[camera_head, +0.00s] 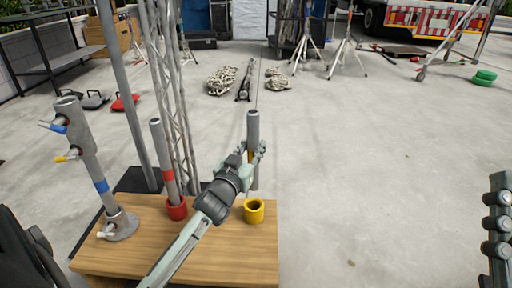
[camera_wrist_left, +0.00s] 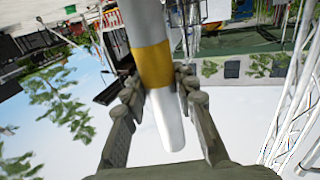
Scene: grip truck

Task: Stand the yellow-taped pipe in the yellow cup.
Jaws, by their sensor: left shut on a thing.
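My left gripper (camera_head: 254,153) is shut on the yellow-taped pipe (camera_head: 253,125), a grey tube held about upright. In the left wrist view the pipe's yellow band (camera_wrist_left: 153,66) shows between the two fingers (camera_wrist_left: 160,90), and its pale end (camera_wrist_left: 169,132) points down the picture. In the head view the gripper hides part of the tape. The yellow cup (camera_head: 254,212) stands on the wooden table near its right edge. The pipe's lower end shows just above the cup's rim in the picture, apart from it.
On the wooden table (camera_head: 150,262), a red-taped pipe (camera_head: 163,160) stands in a red cup (camera_head: 177,209). Left of it is a grey stand (camera_head: 123,224) with a blue-banded post and short side pegs. A lattice truss (camera_head: 176,100) rises behind. Concrete floor right of the table is clear.

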